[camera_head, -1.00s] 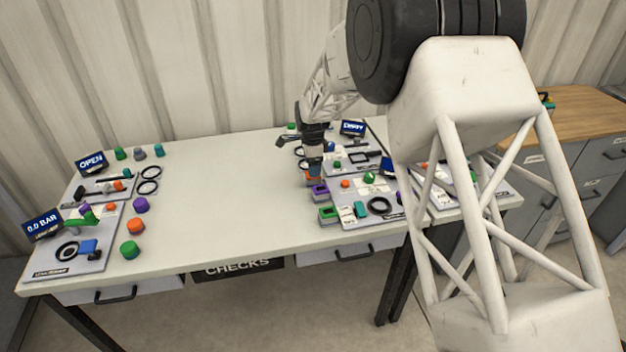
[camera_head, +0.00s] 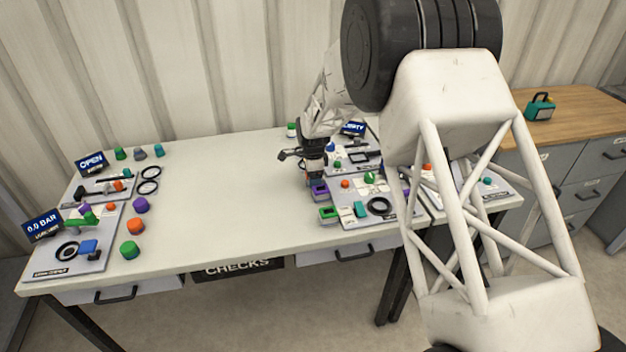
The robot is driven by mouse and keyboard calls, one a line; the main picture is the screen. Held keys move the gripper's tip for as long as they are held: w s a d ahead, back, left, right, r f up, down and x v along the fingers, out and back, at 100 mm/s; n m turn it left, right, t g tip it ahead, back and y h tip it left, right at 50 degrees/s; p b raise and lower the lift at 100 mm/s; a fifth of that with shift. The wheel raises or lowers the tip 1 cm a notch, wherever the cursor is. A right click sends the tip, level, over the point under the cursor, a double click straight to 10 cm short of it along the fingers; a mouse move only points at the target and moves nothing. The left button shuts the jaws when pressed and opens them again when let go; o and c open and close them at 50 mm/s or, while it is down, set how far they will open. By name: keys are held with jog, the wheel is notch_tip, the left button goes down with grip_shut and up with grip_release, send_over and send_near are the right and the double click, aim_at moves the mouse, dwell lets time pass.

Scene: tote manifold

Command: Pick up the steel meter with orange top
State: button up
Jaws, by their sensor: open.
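My gripper (camera_head: 314,172) points down at the left edge of the right-hand boards, just behind a steel meter with a purple top (camera_head: 320,190). It is open; its fingertips are small and partly merged with what lies behind them. I cannot clearly make out the steel meter with the orange top; my gripper seems to cover the spot behind the purple-topped meter. A steel meter with a green top (camera_head: 328,213) stands in front of the purple one. I see nothing held between the fingers.
The right-hand board (camera_head: 352,220) carries a black ring (camera_head: 379,206) and small coloured parts. My arm hides much of the right side. Left boards hold an OPEN sign (camera_head: 90,163) and a 0.0 BAR sign (camera_head: 42,225). The white table's middle (camera_head: 220,200) is clear.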

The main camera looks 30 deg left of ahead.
dwell(0.5)
jog(key=c, duration=1.1)
jog(key=shift+o, duration=0.2)
jog(key=shift+r, duration=5)
jog(key=shift+w, duration=0.1)
jog(key=w+d, duration=0.3)
jog(key=w, duration=0.7)
jog(key=w+d, duration=0.4)
jog(key=w, duration=0.5)
jog(key=shift+w+d+f+n, duration=0.2)
jog(key=shift+w+n, duration=0.1)
jog(key=shift+w, duration=0.1)
